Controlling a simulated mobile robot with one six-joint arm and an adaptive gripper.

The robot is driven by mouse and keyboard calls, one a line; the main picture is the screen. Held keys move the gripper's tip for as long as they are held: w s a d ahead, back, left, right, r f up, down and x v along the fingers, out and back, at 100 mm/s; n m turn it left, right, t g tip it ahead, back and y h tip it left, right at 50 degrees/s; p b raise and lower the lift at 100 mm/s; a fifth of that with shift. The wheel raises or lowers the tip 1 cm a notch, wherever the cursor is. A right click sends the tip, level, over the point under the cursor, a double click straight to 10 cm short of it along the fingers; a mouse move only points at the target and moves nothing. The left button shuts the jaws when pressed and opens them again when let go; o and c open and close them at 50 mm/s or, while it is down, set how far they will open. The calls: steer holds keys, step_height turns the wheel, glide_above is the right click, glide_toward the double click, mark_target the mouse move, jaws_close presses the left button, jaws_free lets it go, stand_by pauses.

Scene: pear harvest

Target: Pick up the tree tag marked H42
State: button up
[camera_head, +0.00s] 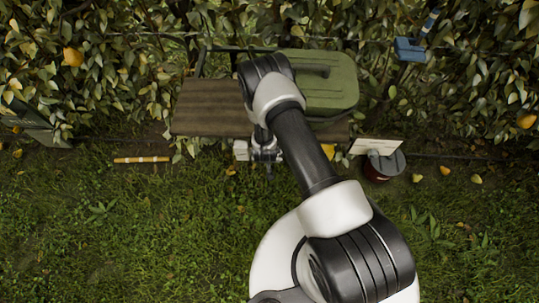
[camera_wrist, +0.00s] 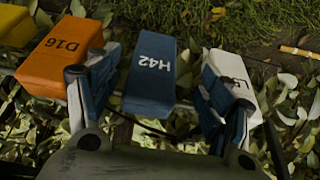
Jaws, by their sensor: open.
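An orange tag marked D16 (camera_wrist: 58,54) hangs to the left and a white tag (camera_wrist: 236,72), partly hidden by the right finger, to the right. In the head view my gripper (camera_head: 268,168) is at the front edge of the bench; H42 is hidden there.
A wooden bench (camera_head: 210,108) carries a green case (camera_head: 335,85). A dark red can with a grey lid (camera_head: 386,166) and a white board (camera_head: 374,146) stand right of it. A yellow-and-white stick (camera_head: 142,159) lies on the left. Open grass (camera_head: 120,235) is in front; leafy hedge behind.

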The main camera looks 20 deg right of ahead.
steer(key=shift+s+d+b+x, duration=0.15)
steer(key=shift+b+x, duration=0.75)
steer(key=shift+x, duration=1.4)
steer(key=shift+s+d+b+x, duration=0.15)
steer(key=shift+b+x, duration=0.75)
steer(key=shift+x, duration=1.4)
steer(key=shift+a, duration=0.1)
steer(key=c, duration=1.2)
steer(key=shift+o, duration=0.2)
